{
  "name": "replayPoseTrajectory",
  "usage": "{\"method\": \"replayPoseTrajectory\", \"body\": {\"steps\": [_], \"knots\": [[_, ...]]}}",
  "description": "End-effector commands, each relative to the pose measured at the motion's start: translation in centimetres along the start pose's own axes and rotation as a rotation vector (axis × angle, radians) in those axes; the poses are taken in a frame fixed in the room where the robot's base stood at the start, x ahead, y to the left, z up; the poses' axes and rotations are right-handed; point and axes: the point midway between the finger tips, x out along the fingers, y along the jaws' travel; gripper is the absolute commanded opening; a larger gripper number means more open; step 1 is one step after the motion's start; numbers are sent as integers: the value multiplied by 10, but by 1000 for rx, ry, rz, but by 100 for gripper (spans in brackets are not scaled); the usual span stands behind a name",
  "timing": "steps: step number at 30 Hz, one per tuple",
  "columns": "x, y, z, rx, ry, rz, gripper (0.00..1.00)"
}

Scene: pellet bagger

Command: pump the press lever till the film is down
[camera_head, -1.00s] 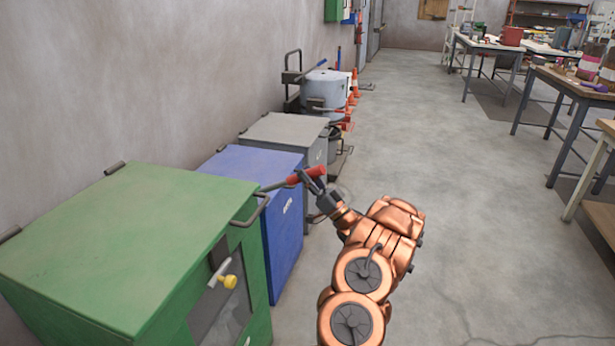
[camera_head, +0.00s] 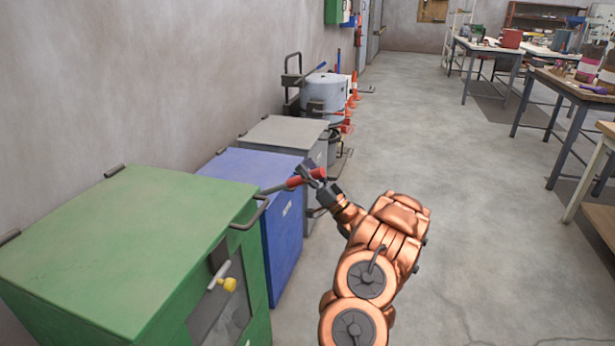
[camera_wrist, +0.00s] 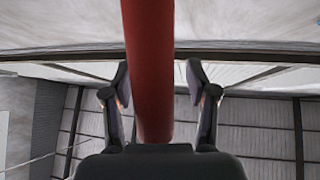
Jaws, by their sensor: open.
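The press lever is a grey bar with a red grip (camera_head: 306,177), reaching out from the upper right edge of the green box (camera_head: 120,235) in the head view. My gripper (camera_head: 312,172) is at the red grip's outer end. In the wrist view the red grip (camera_wrist: 149,65) runs between the two spread fingers, with visible space on both sides. The fingers are open and not closed on it. A pale, see-through sheet, perhaps the film (camera_head: 232,318), shows in the front opening of the green box, below a yellow knob (camera_head: 229,284). Its lower part is cut off.
A blue box (camera_head: 282,225) and a grey box (camera_head: 283,130) stand in line behind the green one, along the wall. A grey drum (camera_head: 325,95) and orange cones are farther back. Open concrete floor lies right of my arm; worktables (camera_head: 570,88) stand at the right.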

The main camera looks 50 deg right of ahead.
Motion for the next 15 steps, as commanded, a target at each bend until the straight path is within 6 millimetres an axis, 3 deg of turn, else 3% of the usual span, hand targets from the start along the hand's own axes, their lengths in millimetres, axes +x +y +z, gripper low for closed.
{"method": "replayPoseTrajectory", "body": {"steps": [9,15], "knots": [[32,-9,-36,-2,1,-2,58],[43,-12,-48,-2,0,-2,58]]}}
